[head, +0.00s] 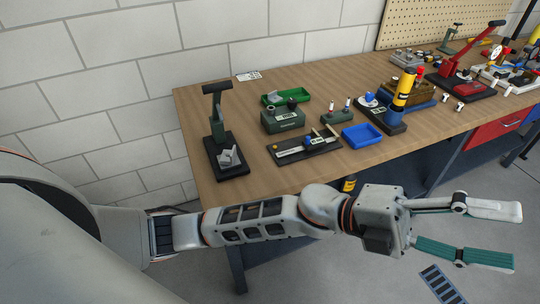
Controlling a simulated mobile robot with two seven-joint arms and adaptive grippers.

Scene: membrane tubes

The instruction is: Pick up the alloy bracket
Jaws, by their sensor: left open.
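A small silver-grey angled piece (229,157), which looks like the alloy bracket, sits on the black base of the green arbor press (217,112) at the left end of the workbench. Another small grey piece (272,97) lies in the green tray (300,96); I cannot tell for sure which is the alloy bracket. My left gripper (515,237) is open and empty, its fingers pointing right. It is in front of the bench, over the floor, far to the right of both pieces. My right gripper is not in view.
The wooden bench (225,188) also holds a green block (283,119), a caliper on a dark plate (304,149), a blue tray (361,136) and a yellow cylinder (404,87). A red press (467,65) stands farther right. The bench's front left surface is bare.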

